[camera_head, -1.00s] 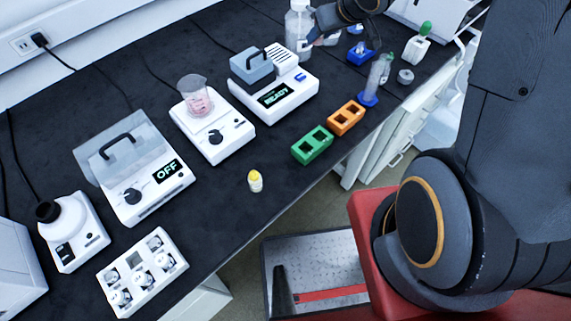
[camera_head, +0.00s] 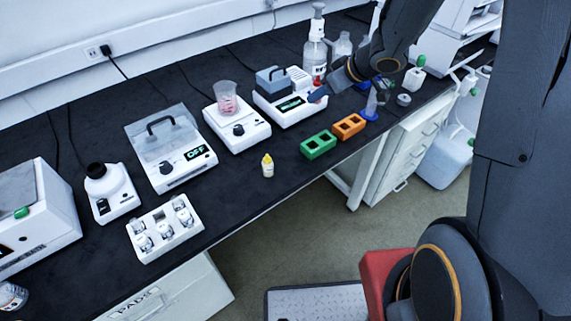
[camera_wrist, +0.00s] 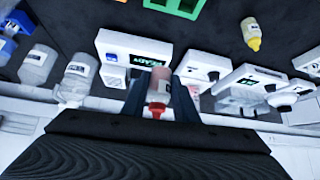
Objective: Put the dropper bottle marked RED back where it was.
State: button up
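My gripper (camera_wrist: 159,92) is shut on a small dropper bottle with a red cap (camera_wrist: 157,108), seen between the two dark fingers in the wrist view. It looks upright. In the head view my gripper (camera_head: 318,96) is by the right end of the white device with the dark display, and the red cap (camera_head: 317,81) shows just above the fingers. The bottle's label is not readable. A yellow-capped dropper bottle (camera_head: 267,166) stands alone on the black bench; it also shows in the wrist view (camera_wrist: 251,34).
A green block (camera_head: 318,145) and an orange block (camera_head: 348,126), each with square openings, stand near the front edge. Bench around the yellow-capped bottle is clear.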

jog(key=s+a+f+n+g+y+p, duration=0.1)
jog(key=s+a+f+n+g+y, duration=0.2)
jog(key=s+a+f+n+g, duration=0.55)
jog(key=shift+w+a+f+n+t+p, duration=0.15)
jog(key=shift+f+n+t+p, duration=0.2)
jog(key=shift+f, duration=1)
jog(key=shift+w+d+f+n+t+p, duration=0.15)
jog(key=shift+f+n+t+p, duration=0.2)
jog(key=shift+f, duration=1)
jog(key=shift+w+a+f+n+t+p, duration=0.15)
jog(key=shift+f+n+t+p, duration=0.2)
jog(key=shift+f, duration=1)
jog(key=shift+f, duration=0.15)
jog(key=o, duration=0.6)
